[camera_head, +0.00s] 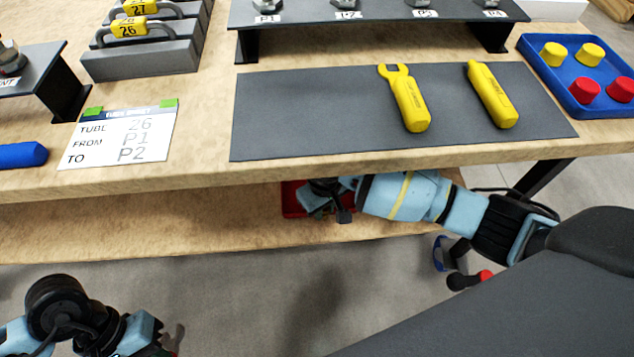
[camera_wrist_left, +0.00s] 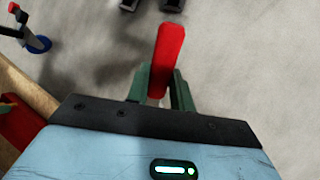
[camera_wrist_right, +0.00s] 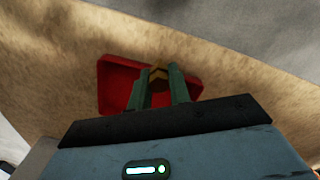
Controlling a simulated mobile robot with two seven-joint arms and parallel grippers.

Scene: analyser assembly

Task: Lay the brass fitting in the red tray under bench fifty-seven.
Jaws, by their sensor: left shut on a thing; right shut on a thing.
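The red tray (camera_head: 291,199) lies on the lower shelf under the bench, partly hidden by my right gripper (camera_head: 322,200). In the right wrist view the red tray (camera_wrist_right: 120,75) lies behind the fingers, which are shut on the small brown-gold brass fitting (camera_wrist_right: 158,74). The fitting is over the tray; I cannot tell whether it touches the tray floor. In the head view the fitting is hidden. My left gripper (camera_wrist_left: 163,88) is shut on a red elongated thing (camera_wrist_left: 169,50), over the floor in front of the bench.
The bench top (camera_head: 205,150) overhangs the shelf (camera_head: 150,230), close above my right arm. On top are a grey mat (camera_head: 330,110) with two yellow tools, a blue tray (camera_head: 548,75) with yellow and red caps, and a card (camera_head: 120,137). The shelf is clear left of the tray.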

